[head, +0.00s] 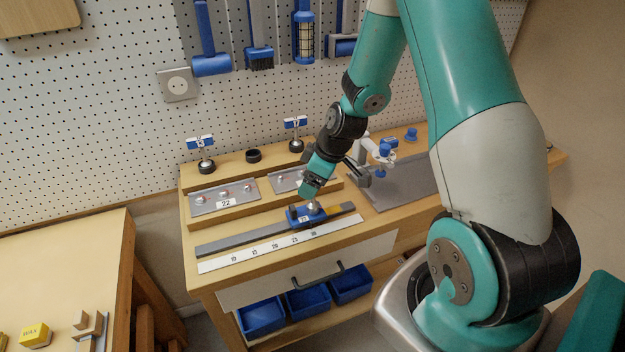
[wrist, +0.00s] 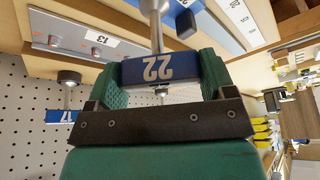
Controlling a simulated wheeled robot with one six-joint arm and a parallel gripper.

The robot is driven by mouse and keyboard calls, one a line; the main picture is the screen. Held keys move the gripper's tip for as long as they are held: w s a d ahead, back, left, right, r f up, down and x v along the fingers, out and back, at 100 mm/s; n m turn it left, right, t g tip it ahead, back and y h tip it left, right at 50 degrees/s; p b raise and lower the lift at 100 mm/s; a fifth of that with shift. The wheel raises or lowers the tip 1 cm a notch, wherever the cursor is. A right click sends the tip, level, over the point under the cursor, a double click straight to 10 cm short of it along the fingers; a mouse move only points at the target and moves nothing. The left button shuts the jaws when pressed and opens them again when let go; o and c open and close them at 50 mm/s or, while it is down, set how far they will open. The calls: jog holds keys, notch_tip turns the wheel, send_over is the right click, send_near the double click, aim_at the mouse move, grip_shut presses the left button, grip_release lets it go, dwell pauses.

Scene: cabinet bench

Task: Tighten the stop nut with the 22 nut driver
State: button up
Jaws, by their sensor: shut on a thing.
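My gripper (head: 313,190) is shut on the blue handle of the 22 nut driver (wrist: 160,69), whose label reads 22 upside down in the wrist view. The driver's silver shaft points down at the blue stop block (head: 293,214) on the grey rail (head: 235,242). In the head view its socket end (head: 314,206) is at the top of the block. The stop nut is hidden, and I cannot tell whether the socket sits fully on it. Part of the blue block also shows in the wrist view (wrist: 180,22).
A white scale (head: 265,250) lies in front of the rail. Two other blue-handled drivers stand behind, at left (head: 200,142) and centre (head: 295,123), with an empty black holder (head: 253,156) between them. Blue bins (head: 262,317) sit below.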

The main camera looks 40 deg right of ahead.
jog(key=shift+m+h, duration=0.5)
jog(key=shift+m, duration=0.9)
jog(key=shift+m+t+h, duration=0.4)
jog(key=shift+m, duration=0.8)
jog(key=shift+m+h, duration=0.7)
jog(key=shift+m, duration=0.9)
